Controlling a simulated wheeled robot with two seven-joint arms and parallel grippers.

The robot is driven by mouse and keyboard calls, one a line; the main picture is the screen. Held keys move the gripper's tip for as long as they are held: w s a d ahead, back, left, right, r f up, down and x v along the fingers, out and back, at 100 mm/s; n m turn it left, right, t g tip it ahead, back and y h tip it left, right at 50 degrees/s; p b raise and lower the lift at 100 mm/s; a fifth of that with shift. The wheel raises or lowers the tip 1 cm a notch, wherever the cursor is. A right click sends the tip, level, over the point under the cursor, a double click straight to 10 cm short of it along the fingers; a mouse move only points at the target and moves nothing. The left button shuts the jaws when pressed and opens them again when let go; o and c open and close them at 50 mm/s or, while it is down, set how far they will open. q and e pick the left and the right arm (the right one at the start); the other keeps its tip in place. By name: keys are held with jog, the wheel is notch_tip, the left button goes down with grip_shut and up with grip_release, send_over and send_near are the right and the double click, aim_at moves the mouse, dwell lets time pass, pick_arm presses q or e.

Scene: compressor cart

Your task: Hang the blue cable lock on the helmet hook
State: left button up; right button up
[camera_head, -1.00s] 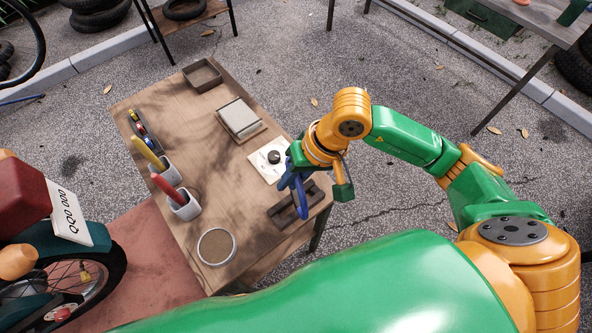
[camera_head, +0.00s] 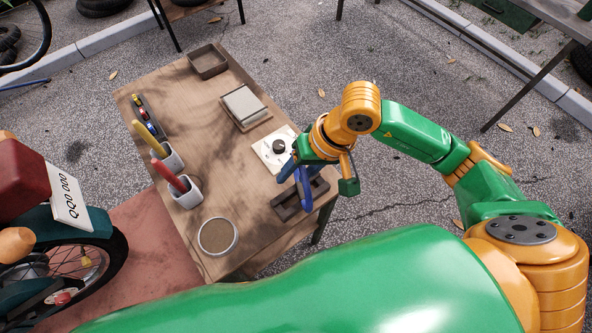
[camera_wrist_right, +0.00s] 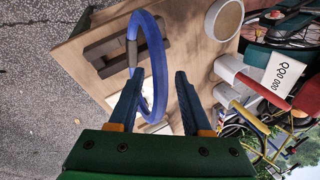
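The blue cable lock is a blue loop with a grey-brown clasp. In the wrist view the loop (camera_wrist_right: 160,62) stands up from the dark slotted holder (camera_wrist_right: 112,49), its near end reaching between the fingers of my right gripper (camera_wrist_right: 157,84). The fingers are apart, and I see no grip on the loop. In the head view the lock (camera_head: 304,190) shows over the holder (camera_head: 287,207), just below my right gripper (camera_head: 296,172). I cannot make out the helmet hook. My left gripper is not in view.
The wooden table (camera_head: 185,85) also holds a grey tray (camera_head: 208,61), a book-like block (camera_head: 244,104), a white plate with a black knob (camera_head: 279,147), two cups (camera_head: 185,192) with tools, and a round dish (camera_head: 218,236). A motorcycle (camera_head: 70,235) stands left.

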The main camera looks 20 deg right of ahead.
jog(key=v, duration=1.3)
jog(key=shift+a, duration=0.1)
